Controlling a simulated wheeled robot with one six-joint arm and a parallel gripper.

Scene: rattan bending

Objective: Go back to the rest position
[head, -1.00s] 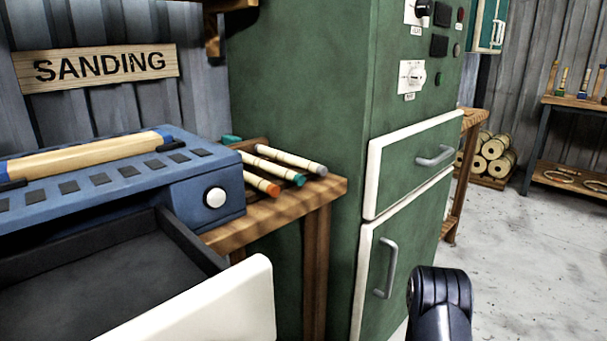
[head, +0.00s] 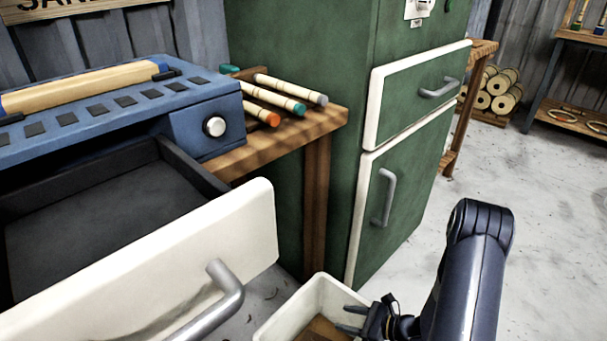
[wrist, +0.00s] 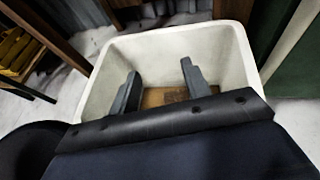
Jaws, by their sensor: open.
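My gripper (head: 352,318) is in the lower part of the head view, over the right rim of a white bin. In the wrist view, my gripper (wrist: 160,90) has its two dark fingers spread apart with nothing between them. My arm (head: 472,270) reaches in from the lower right. The white bin (head: 290,317) stands below the open drawer's right end, with something brown at its bottom. The bin also shows in the wrist view (wrist: 180,42), under the fingers.
An open white-fronted drawer (head: 200,260) juts out at the left below the blue sanding machine (head: 190,130). A green cabinet (head: 300,60) with closed white-edged doors stands behind. Several coloured-tipped sticks (head: 285,92) lie on a wooden table. The concrete floor (head: 540,220) at right is clear.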

